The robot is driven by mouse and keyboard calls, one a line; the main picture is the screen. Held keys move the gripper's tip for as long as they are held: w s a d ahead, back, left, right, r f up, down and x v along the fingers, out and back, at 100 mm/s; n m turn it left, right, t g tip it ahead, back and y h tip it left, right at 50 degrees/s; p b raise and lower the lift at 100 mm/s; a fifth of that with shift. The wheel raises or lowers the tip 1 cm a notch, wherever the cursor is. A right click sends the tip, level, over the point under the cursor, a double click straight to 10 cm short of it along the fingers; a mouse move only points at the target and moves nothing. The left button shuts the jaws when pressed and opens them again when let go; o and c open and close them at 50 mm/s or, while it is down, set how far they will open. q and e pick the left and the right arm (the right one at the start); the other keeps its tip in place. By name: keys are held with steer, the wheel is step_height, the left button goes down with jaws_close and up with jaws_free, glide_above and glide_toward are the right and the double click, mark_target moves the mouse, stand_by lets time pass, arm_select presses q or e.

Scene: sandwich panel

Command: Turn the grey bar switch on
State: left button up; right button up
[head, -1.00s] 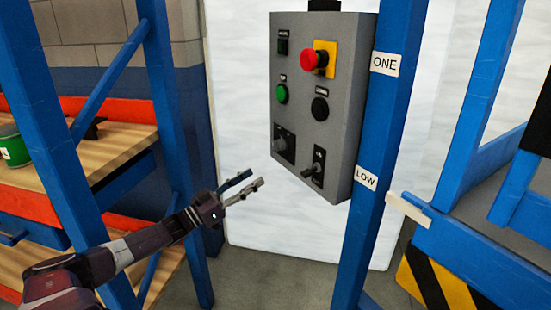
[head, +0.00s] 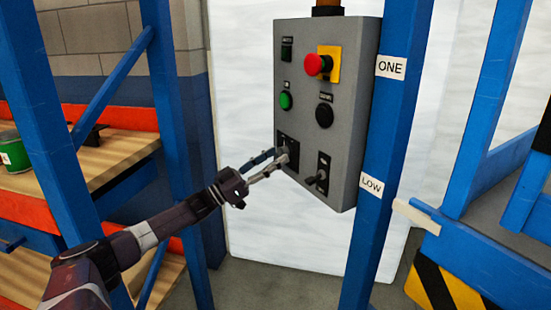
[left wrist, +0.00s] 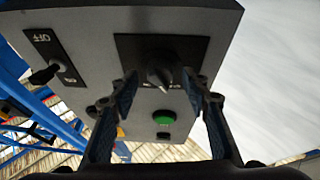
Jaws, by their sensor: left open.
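The grey bar switch is a pointed grey knob on a square black plate (head: 290,143), low on the left of the grey control box; gripper fingers partly hide it in the head view. In the left wrist view, the knob (left wrist: 160,76) shows near the middle, with its plate lettering partly covered. My left gripper (head: 277,158) is open at the switch. In the left wrist view its fingers (left wrist: 161,88) stand on either side of the knob; I cannot tell whether they touch it. My right gripper is not in view.
The control box (head: 340,100) also bears a dark OFF/ON lever switch (head: 320,177), a green button (head: 286,101), a black button (head: 324,115) and a red emergency button (head: 318,65). A blue post (head: 385,130) stands right of it, shelves (head: 120,160) at left.

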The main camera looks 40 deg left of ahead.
arm_select(q)
steer(key=shift+w+d+r, duration=0.1)
steer(key=shift+w, duration=0.2)
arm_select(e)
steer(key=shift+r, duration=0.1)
arm_select(q)
steer(key=c, duration=1.1)
